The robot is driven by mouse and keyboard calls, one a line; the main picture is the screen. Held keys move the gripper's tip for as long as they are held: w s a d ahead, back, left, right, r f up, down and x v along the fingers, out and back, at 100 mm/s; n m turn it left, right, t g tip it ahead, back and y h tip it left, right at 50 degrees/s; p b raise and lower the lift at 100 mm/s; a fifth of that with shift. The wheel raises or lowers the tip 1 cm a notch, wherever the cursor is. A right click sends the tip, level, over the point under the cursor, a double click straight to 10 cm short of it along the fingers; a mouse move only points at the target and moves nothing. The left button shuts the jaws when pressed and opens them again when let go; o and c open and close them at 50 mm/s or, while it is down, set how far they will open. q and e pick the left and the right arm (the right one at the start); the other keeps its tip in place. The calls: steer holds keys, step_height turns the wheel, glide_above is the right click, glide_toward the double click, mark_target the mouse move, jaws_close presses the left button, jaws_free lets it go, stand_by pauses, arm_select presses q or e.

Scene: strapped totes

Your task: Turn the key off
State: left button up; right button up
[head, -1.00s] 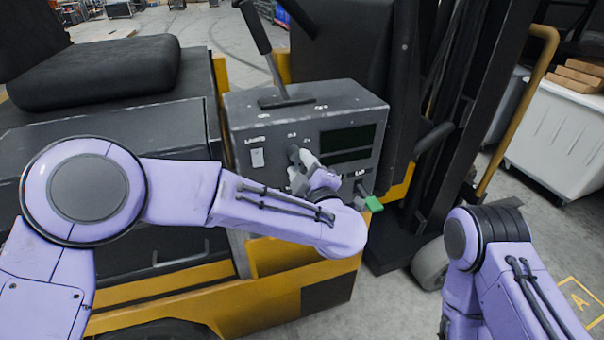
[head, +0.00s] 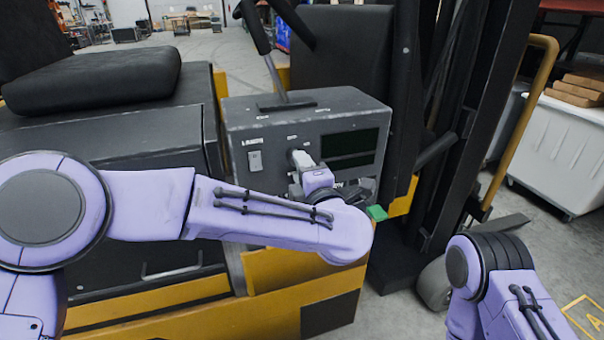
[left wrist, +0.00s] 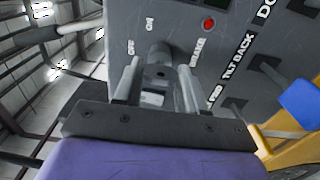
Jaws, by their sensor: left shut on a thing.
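The grey control box (head: 240,125) of a yellow and black forklift stands in the middle of the head view. My left gripper (head: 300,158) reaches its front panel, left of the dark display, and hides the key there. In the left wrist view, the grey key switch (left wrist: 160,58) sits between the two fingers of my left gripper (left wrist: 158,85), beside the printed words OFF and ON. The gripper is shut on the key. Which mark the key points at cannot be told. My right gripper is not in view; only part of my right arm shows.
A white rocker switch (head: 255,160) is left of the key. A lever (head: 268,50) rises from the box top. A green knob (head: 377,212) sticks out at the lower right. The left wrist view shows a red button (left wrist: 208,24) and a blue knob (left wrist: 302,104).

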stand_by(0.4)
arm_select(q)
steer(key=o, duration=1.1)
steer(key=shift+c, duration=0.2)
steer(key=b+v, duration=0.2)
steer(key=v, duration=0.8)
steer(key=shift+s, duration=0.3)
steer(key=shift+d, duration=0.1)
